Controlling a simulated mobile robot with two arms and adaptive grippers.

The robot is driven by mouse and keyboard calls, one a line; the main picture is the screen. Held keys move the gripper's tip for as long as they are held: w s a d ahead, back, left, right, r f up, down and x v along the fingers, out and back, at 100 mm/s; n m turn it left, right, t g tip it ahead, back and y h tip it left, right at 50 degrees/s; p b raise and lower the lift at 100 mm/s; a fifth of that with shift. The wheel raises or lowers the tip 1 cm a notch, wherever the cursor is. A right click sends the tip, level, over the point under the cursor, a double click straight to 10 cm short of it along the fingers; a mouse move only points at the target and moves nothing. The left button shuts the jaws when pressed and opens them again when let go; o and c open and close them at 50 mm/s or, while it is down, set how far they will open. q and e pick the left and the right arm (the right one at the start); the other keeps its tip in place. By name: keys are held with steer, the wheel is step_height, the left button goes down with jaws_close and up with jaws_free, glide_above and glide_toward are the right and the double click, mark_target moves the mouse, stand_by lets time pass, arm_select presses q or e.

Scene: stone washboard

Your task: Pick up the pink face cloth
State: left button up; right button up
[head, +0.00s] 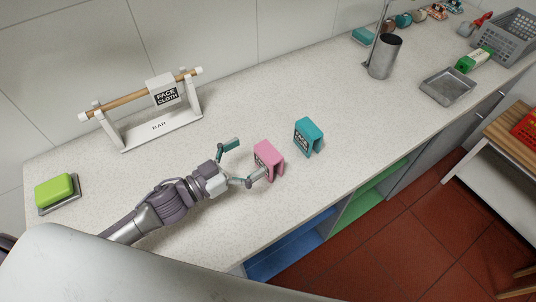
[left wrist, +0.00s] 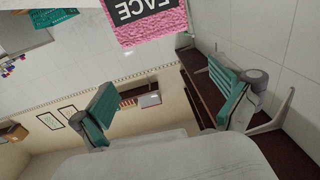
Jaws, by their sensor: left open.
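The pink face cloth (head: 270,160) stands folded like a small tent on the counter, with a dark label on its left side. My left gripper (head: 244,161) is open and empty just left of it, one finger behind and one near the cloth's front left. In the head view the front finger overlaps the cloth's lower edge; I cannot tell whether they touch. In the left wrist view the pink cloth (left wrist: 152,25) shows at the top with its label upside down, beyond the open fingers (left wrist: 165,98). My right gripper is not in view.
A teal face cloth (head: 310,136) stands close on the right. A white cloth (head: 163,94) hangs on the wooden bar of a white stand (head: 160,128) behind. A green sponge (head: 55,190) lies at left; a metal cup (head: 384,57) and tray (head: 447,86) stand at right. The counter's front edge is near.

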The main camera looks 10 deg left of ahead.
mark_target(272, 148)
arm_select(q)
step_height(272, 148, down, 3)
steer(key=shift+f, duration=0.15)
steer(key=shift+p+x, duration=0.3)
steer(key=shift+x, duration=0.6)
steer(key=shift+w+d, duration=0.1)
steer(key=shift+w, duration=0.2)
steer(key=p+x, duration=0.1)
steer(key=x, duration=0.4)
steer(key=shift+p, duration=0.35)
steer(key=shift+w+d, duration=0.2)
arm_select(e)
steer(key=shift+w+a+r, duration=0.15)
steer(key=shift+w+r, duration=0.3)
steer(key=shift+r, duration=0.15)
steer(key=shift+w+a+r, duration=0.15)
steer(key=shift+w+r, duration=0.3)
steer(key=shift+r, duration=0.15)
arm_select(q)
steer(key=shift+a, duration=0.1)
steer(key=shift+c, duration=0.3)
steer(key=c, duration=0.9)
steer(key=shift+c, duration=0.2)
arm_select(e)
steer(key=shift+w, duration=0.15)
